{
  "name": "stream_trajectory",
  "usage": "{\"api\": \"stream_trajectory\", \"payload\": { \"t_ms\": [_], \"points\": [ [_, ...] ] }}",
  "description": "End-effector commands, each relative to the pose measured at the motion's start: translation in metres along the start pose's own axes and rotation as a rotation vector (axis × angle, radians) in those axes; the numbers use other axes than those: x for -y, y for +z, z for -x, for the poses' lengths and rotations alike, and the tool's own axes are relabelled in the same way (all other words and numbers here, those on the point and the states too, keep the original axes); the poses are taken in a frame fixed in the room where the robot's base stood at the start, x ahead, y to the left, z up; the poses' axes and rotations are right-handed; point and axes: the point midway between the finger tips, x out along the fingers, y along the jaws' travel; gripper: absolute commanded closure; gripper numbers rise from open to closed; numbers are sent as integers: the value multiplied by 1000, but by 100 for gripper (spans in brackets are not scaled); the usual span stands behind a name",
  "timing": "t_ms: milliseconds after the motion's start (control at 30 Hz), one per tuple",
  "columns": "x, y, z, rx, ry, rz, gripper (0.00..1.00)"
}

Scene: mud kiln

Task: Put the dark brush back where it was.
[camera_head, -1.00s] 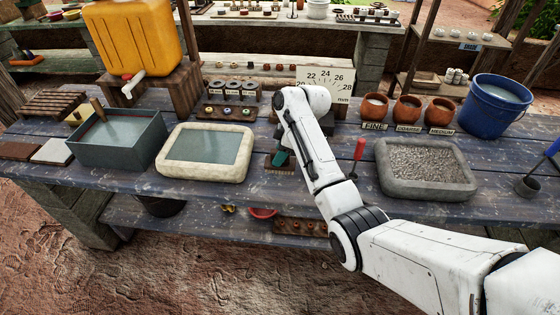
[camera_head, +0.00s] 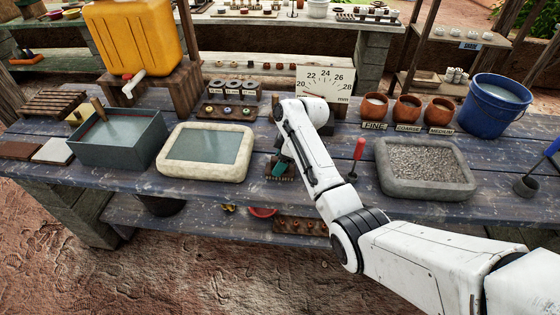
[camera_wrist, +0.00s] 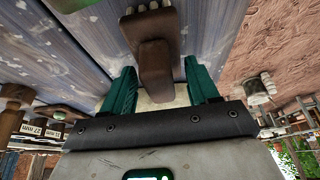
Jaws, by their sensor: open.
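The dark brush (camera_wrist: 155,62) shows in the wrist view as a dark brown wooden handle with a row of pale tufts at its far end. My gripper (camera_wrist: 159,70) is open, with one teal finger on each side of the handle and gaps visible. In the head view my gripper (camera_head: 279,168) is low over the bench, left of the red-handled tool, and the brown brush head (camera_head: 281,178) shows just below it. My arm hides part of this area. Whether the brush touches the bench or a support is hard to tell.
The cream-rimmed water basin (camera_head: 170,174) is left of my gripper. The red-handled tool (camera_head: 357,152) stands upright to the right, beside the grey gravel tray (camera_head: 385,184). The dial board (camera_head: 325,77) stands behind my arm. The bench front edge is close.

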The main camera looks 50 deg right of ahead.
Motion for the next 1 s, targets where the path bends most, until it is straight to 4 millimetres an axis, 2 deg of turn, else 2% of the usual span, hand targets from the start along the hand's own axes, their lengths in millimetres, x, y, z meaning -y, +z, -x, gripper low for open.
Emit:
{"api": "stream_trajectory", "payload": {
  "t_ms": [167,333,800,1000],
  "points": [
    [0,0,1,0,0,0,40],
    [-1,-2,11,-1,2,0,40],
    [-1,-2,100,-2,4,0,40],
    [-1,-1,120,-1,2,1,40]
  ]
}}
